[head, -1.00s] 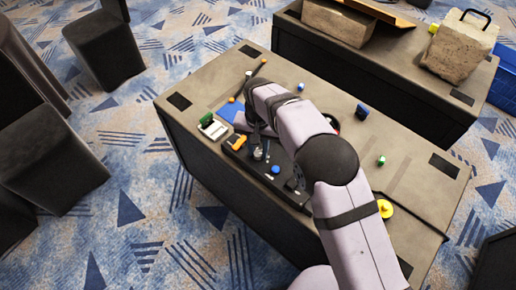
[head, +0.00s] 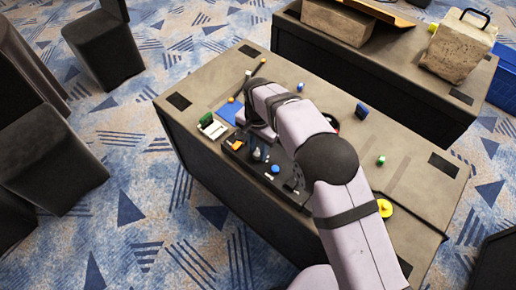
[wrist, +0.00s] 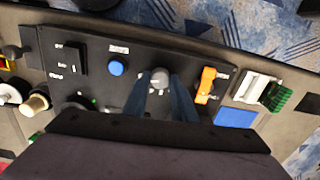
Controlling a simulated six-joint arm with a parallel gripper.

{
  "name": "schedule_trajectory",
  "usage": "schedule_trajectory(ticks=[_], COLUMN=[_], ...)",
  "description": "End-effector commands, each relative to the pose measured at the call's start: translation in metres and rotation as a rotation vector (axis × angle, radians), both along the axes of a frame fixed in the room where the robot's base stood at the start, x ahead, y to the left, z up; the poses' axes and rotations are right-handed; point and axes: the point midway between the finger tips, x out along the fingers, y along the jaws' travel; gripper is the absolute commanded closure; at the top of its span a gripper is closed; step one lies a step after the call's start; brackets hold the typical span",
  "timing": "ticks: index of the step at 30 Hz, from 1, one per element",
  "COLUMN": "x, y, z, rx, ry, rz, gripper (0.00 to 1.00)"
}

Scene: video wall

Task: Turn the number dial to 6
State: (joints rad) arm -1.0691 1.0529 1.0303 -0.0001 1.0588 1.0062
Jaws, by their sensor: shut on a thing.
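A black control panel (wrist: 115,45) lies on the table top. On it, a round grey dial (wrist: 159,78) with small white marks around it stands between the two fingertips of my gripper (wrist: 160,88). My gripper is shut on this dial, with one finger on either side. The marks are too small to read, so I cannot tell the dial's setting. In the head view my gripper (head: 259,152) reaches down onto the panel, and the dial is mostly hidden there.
Left of the dial in the wrist view is a blue button (wrist: 117,67); right of it is an orange switch (wrist: 206,85). A blue square (wrist: 236,117) and a green piece on a white holder (wrist: 277,96) lie further right. A yellow disc (head: 385,208) lies on the table's right side.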

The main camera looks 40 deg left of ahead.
Motion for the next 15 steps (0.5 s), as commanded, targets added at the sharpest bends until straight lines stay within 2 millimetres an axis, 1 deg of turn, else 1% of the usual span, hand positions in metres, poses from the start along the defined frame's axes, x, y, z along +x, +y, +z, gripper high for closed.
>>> schedule_trajectory(ticks=[5, 6, 7, 8, 15], x=[0.0005, 0.0005, 0.0005, 0.0004, 0.0002], y=[0.001, 0.001, 0.001, 0.0009, 0.0004], z=[0.0016, 0.0016, 0.0015, 0.0014, 0.0006], rx=[0.003, 0.003, 0.003, 0.003, 0.001], ry=[-0.003, -0.003, -0.002, -0.002, -0.001], rz=[0.002, 0.002, 0.002, 0.002, 0.002], gripper=[0.98, 0.66, 0.59, 0.57, 0.57])
